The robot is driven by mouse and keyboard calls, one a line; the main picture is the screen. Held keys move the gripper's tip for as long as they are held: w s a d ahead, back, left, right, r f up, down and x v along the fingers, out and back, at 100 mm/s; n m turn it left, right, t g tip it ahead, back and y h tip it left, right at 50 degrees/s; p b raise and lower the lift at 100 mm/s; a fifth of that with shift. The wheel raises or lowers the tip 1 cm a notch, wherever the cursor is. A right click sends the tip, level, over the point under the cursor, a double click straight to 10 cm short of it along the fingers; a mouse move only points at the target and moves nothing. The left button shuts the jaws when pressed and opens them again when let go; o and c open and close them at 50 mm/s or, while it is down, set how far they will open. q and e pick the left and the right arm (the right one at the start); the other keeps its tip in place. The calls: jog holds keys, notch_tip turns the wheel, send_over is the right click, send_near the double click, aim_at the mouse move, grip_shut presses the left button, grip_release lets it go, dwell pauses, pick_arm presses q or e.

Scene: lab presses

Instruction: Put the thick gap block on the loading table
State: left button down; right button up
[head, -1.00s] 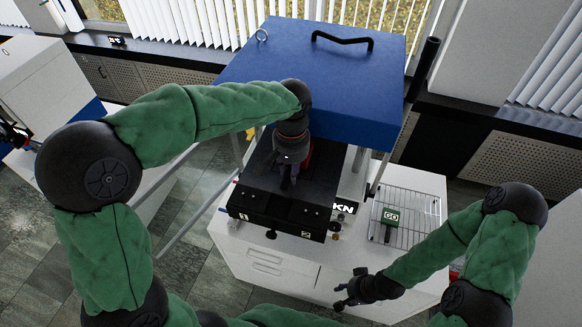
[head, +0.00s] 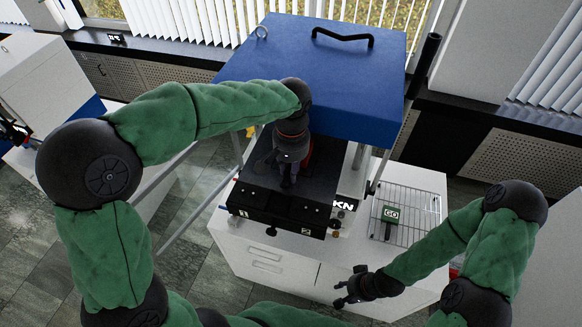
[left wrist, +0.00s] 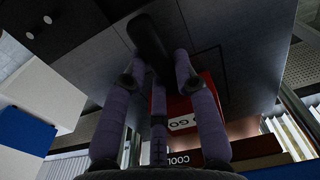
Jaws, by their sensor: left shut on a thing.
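My left gripper (head: 287,182) is over the black loading table (head: 262,190) under the blue press top. In the left wrist view its fingers (left wrist: 160,75) are closed around a dark bar-shaped handle (left wrist: 150,45). A red block (left wrist: 195,105) with a white label reading "GO" shows right behind the fingers; it looks like the thick gap block on that handle, though the join is hidden. Red also shows beside the gripper in the head view (head: 308,150). I cannot tell whether the block touches the table. My right gripper (head: 347,290) is open and empty in front of the cabinet.
The blue press top (head: 310,75) overhangs the table. Its dark post (head: 423,68) stands at the right. The white cabinet (head: 290,275) is below.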

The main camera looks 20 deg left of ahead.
pick_arm(q)
jog(key=shift+f+b, duration=0.4)
jog(key=shift+f, duration=0.15)
dwell(0.4)
jog(key=c, duration=0.9)
grip_release()
notch_tip(320, 180, up, 12)
